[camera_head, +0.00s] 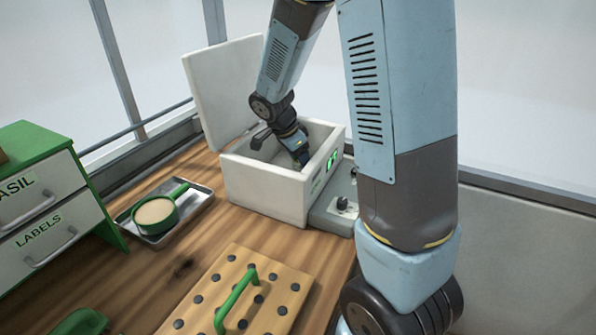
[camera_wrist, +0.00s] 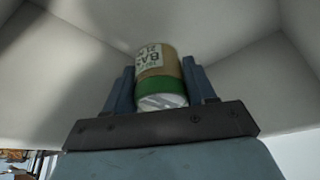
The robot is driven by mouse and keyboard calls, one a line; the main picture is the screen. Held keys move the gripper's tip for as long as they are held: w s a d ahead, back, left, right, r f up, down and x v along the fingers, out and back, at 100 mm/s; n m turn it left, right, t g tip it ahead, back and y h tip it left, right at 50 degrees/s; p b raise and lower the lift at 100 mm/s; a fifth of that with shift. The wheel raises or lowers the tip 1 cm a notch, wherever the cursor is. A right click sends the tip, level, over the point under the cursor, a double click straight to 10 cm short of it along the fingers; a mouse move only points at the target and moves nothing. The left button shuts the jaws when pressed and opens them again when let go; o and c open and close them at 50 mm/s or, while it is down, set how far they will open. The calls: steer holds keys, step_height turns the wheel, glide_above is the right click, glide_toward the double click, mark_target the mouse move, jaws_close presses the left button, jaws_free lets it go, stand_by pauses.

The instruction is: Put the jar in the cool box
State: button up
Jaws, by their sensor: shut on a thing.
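In the wrist view the jar (camera_wrist: 157,72) has a tan body, a white printed label and a green band. My gripper (camera_wrist: 160,85) has one finger on each side of it and is shut on it. White walls surround the jar in that view. In the head view the white cool box (camera_head: 262,188) stands on the bench with its lid (camera_head: 222,90) raised. My gripper (camera_head: 300,155) reaches down inside the box opening. The jar is hidden or too small to make out there, and I cannot tell whether it touches the box floor.
A metal tray (camera_head: 203,198) with a green scoop (camera_head: 163,216) of tan material lies left of the box. A wooden board with holes (camera_head: 215,290) and a green handle lies in front. A drawer unit (camera_head: 45,215) stands at far left.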

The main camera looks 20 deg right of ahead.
steer(key=shift+f, duration=2.05)
steer(key=o, duration=1.2)
steer(key=shift+c, duration=0.2)
steer(key=w+v, duration=0.1)
steer(key=v, duration=1.1)
steer(key=s+d+r+n+t+y, duration=0.1)
steer(key=s+r+n+t+y, duration=0.1)
steer(key=s+r+n, duration=0.5)
steer(key=s+d+r+n+t+y, duration=0.2)
steer(key=s+r+n, duration=0.5)
steer(key=s, duration=0.9)
steer(key=shift+s+d+n+t, duration=0.2)
steer(key=shift+s+n+t, duration=0.2)
steer(key=shift+n, duration=0.5)
